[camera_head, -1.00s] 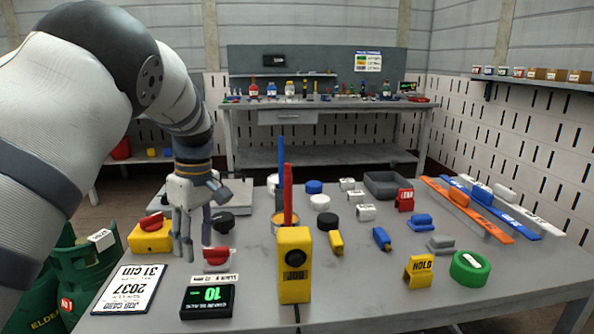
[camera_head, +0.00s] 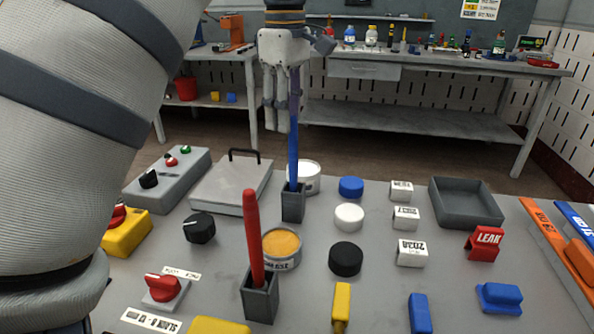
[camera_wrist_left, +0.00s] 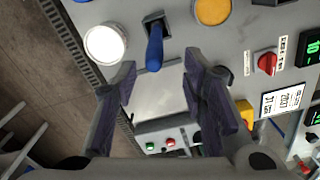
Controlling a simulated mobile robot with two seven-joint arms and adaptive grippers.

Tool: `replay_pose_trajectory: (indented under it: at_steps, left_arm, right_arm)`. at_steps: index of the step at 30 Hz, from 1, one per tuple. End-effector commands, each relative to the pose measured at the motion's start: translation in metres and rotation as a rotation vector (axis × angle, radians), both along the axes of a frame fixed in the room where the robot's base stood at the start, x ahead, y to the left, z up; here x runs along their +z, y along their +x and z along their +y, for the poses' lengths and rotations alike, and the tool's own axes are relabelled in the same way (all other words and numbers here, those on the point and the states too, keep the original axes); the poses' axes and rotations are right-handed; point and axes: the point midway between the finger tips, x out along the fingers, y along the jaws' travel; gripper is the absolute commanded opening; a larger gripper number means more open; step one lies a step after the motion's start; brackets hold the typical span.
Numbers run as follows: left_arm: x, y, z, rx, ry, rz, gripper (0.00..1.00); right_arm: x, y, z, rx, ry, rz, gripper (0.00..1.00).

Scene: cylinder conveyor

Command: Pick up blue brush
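The blue brush (camera_head: 293,160) stands upright in a small dark grey holder (camera_head: 292,204), in the middle of the head view. Only its blue stick shows; its lower end is hidden in the holder. My left gripper (camera_head: 277,122) points down at the top of the stick. In the left wrist view the blue brush (camera_wrist_left: 154,48) shows between the tips of the left gripper (camera_wrist_left: 160,68). Its fingers are apart, with gaps on both sides of the stick. My right gripper is in no view.
A red stick (camera_head: 254,240) stands in another grey holder (camera_head: 262,297) nearer to me. A white can (camera_head: 307,180) is close behind the blue brush's holder, and a can with orange contents (camera_head: 281,250) is in front. A grey plate with a handle (camera_head: 230,188) lies left.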

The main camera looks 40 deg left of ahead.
Motion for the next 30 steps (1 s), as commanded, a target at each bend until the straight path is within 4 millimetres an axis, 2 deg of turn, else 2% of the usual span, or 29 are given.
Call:
replay_pose_trajectory:
  at_steps: [12, 19, 20, 24, 30]
  left_arm:
    - [-0.063, 0.003, -0.009, -0.001, 0.0, -0.001, 0.38]
    - [-0.067, 0.004, -0.009, -0.002, 0.0, -0.002, 0.38]
    - [-0.067, 0.004, -0.009, -0.002, 0.0, -0.002, 0.34]
    - [-0.067, 0.004, -0.009, -0.002, 0.0, -0.002, 0.02]
    - [-0.067, 0.004, -0.009, -0.002, 0.0, -0.002, 0.0]
  right_arm:
    - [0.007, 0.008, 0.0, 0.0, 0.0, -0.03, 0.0]
    - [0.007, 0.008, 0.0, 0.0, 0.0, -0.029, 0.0]
    - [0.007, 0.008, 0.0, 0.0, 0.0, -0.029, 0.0]
    - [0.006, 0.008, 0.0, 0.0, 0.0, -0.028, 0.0]
    - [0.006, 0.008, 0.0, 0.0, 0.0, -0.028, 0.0]
